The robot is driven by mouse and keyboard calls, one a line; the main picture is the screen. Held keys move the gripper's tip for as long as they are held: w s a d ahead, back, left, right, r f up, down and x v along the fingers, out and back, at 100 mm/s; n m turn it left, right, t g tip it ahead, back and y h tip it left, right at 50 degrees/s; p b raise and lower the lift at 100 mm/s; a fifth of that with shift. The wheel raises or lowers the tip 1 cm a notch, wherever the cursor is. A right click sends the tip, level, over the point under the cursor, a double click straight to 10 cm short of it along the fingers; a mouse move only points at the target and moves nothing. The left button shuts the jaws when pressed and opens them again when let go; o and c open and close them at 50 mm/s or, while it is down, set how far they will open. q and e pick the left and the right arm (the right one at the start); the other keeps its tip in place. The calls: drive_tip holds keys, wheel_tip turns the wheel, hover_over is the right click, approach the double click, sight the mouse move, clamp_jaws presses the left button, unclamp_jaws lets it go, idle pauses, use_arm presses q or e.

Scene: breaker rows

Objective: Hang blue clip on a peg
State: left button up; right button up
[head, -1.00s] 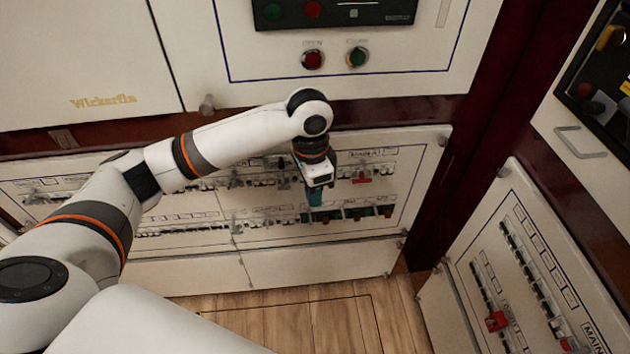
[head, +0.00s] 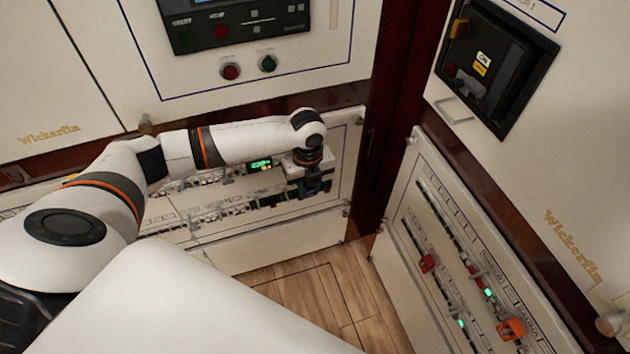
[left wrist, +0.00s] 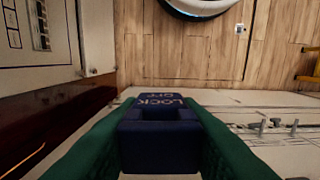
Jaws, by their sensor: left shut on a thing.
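My left gripper (head: 312,188) is in front of the right end of the low breaker panel on the back wall. In the left wrist view its green fingers (left wrist: 160,140) are shut on the dark blue clip (left wrist: 160,125), which has "LOCK OFF" lettering on its top. In the head view the clip is small and dark at the fingertips. Several small grey pegs (left wrist: 275,126) stand out from the pale panel at the right of the left wrist view, apart from the clip. My right gripper is not in view.
A second breaker panel (head: 400,215) at the right carries a red piece (head: 427,263) and an orange piece (head: 512,328). A dark red post (head: 385,150) divides the walls. The wooden floor (head: 300,300) between the panels is clear.

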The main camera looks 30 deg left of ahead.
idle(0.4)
use_arm(q)
drive_tip(key=shift+r+p, duration=0.1)
drive_tip(key=shift+p, duration=0.45)
drive_tip(key=shift+w+a+f, duration=0.2)
drive_tip(key=shift+w, duration=0.05)
drive_tip(key=shift+w+a+b, duration=0.85)
drive_tip(key=shift+w+a, duration=0.85)
drive_tip(key=shift+a, duration=0.3)
drive_tip(key=shift+r+p, duration=0.1)
drive_tip(key=shift+p, duration=1)
drive_tip(key=shift+w+a+b, duration=0.85)
drive_tip(key=shift+w+a, duration=0.3)
drive_tip(key=shift+a, duration=0.2)
